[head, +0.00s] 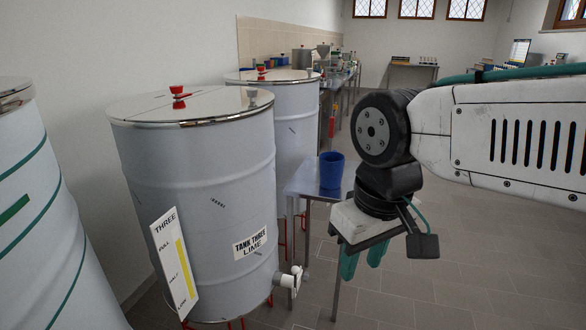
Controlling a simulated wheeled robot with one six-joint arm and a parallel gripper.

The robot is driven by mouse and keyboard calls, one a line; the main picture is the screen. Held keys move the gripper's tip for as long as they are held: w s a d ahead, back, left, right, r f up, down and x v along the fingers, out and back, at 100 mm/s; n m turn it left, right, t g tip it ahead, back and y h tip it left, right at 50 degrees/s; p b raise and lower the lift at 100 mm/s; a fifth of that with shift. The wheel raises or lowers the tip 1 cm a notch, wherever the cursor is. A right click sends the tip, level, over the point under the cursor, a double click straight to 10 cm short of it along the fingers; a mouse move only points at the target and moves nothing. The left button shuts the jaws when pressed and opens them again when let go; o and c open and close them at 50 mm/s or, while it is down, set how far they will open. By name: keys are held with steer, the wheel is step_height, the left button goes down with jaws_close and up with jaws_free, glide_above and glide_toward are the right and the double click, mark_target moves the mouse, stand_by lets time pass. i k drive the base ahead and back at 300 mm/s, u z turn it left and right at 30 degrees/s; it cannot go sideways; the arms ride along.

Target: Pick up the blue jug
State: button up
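A blue jug (331,169) stands upright on a small metal table (304,180) beside the tank labelled Tank Three Lime. No handle can be made out on it. My gripper (363,260) points down, with its two green fingers apart and nothing seen between them. In the picture it is below and right of the jug, clear of it. My wrist covers part of the table's right side.
The Tank Three Lime (205,200) stands left of the table, with a white tap (289,281) low on its side. Another tank (285,120) stands behind. A long bench (340,82) with several containers runs along the wall. The floor at right is clear.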

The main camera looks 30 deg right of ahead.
mark_target(331, 164)
steer(key=i, duration=0.7)
steer(key=z, duration=0.85)
steer(key=i, duration=0.5)
steer(key=z, duration=0.6)
